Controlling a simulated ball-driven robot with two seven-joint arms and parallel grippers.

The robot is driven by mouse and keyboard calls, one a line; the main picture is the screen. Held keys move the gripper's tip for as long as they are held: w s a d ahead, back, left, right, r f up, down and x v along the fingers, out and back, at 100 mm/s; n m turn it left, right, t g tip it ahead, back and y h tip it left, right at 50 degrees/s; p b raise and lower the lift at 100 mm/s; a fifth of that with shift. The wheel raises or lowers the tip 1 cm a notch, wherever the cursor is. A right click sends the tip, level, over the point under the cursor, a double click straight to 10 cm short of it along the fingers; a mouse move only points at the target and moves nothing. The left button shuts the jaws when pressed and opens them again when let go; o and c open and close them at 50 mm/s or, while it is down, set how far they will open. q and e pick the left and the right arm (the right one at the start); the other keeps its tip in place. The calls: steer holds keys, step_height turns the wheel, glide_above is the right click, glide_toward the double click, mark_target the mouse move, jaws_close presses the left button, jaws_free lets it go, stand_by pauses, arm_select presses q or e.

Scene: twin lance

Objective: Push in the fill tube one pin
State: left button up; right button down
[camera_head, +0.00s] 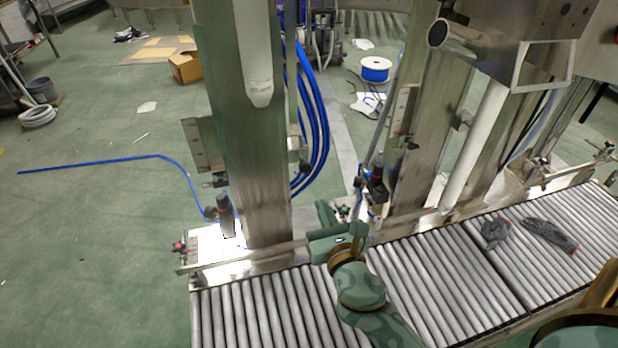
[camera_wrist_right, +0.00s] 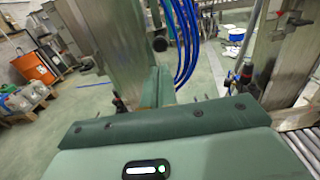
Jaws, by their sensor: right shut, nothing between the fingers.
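My right gripper (camera_head: 326,214) is in front of the rollers' far rail, beside the lower part of the left steel column (camera_head: 250,150). In the right wrist view its fingers (camera_wrist_right: 158,82) are together, with nothing between them. A white tube with a tapered lower end (camera_head: 258,75) hangs on the left column, above and left of the gripper. A dark round end (camera_wrist_right: 160,44) shows just beyond the fingertips in the wrist view; I cannot tell whether it is the pin. No pin can be clearly made out in the head view. My left gripper is not in view.
A roller conveyor (camera_head: 270,310) runs along the front, with dark gloves (camera_head: 550,235) on its right part. Blue hoses (camera_head: 318,120) hang behind the left column. A second white tube (camera_head: 473,147) stands at the right column. Open green floor lies left.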

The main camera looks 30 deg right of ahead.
mark_target(307, 168)
steer(key=b+x, duration=0.1)
steer(key=x, duration=0.8)
steer(key=shift+w+d+f+b, duration=0.1)
steer(key=shift+w+f+b, duration=0.05)
steer(key=shift+w+b, duration=0.2)
steer(key=shift+w, duration=0.2)
steer(key=shift+x, duration=1.1)
steer(key=shift+w+d+r, duration=0.1)
steer(key=shift+w+r, duration=0.05)
steer(key=shift+r, duration=0.15)
